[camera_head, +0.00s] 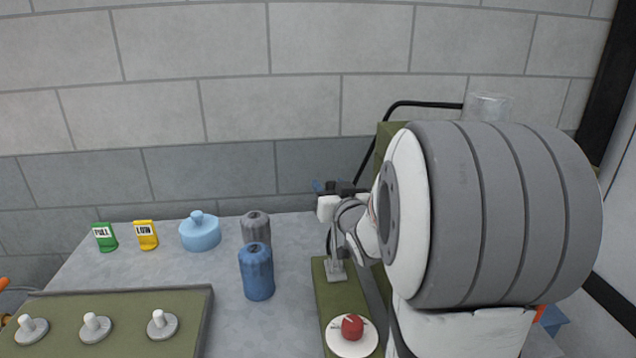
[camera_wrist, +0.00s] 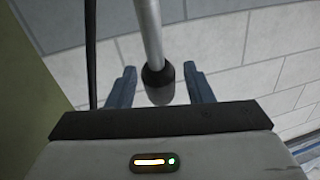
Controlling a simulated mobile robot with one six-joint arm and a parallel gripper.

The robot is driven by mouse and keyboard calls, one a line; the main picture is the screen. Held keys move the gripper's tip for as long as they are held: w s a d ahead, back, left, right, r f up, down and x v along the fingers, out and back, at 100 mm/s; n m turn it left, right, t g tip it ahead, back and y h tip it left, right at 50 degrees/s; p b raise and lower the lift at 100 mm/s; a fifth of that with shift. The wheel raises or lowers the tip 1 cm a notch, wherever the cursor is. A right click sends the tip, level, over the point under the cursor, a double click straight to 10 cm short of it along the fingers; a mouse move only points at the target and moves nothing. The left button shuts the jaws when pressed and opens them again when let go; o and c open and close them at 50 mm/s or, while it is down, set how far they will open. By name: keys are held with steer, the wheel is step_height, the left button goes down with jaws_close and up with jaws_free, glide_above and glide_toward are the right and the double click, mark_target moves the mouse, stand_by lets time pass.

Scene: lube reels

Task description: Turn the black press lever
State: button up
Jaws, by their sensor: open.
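The lever shows in the wrist view as a grey rod (camera_wrist: 149,30) with a black knob (camera_wrist: 158,84) at its end. My gripper (camera_wrist: 160,70) is open, with one blue-grey finger on each side of the knob. Gaps show between the knob and both fingers, so it is not clamped. In the head view my gripper (camera_head: 328,187) is above a grey metal bracket (camera_head: 336,271) on a green base. My arm hides much of this area, and I cannot make out the knob there.
A blue canister (camera_head: 257,272), a grey canister (camera_head: 256,229) and a light-blue lidded pot (camera_head: 200,234) stand left of my arm. A red knob on a white disc (camera_head: 351,342) is in front. A green panel (camera_head: 130,305) lies at lower left. A black hose (camera_head: 425,103) curves behind my arm.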

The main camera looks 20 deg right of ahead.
steer(key=shift+w, duration=0.65)
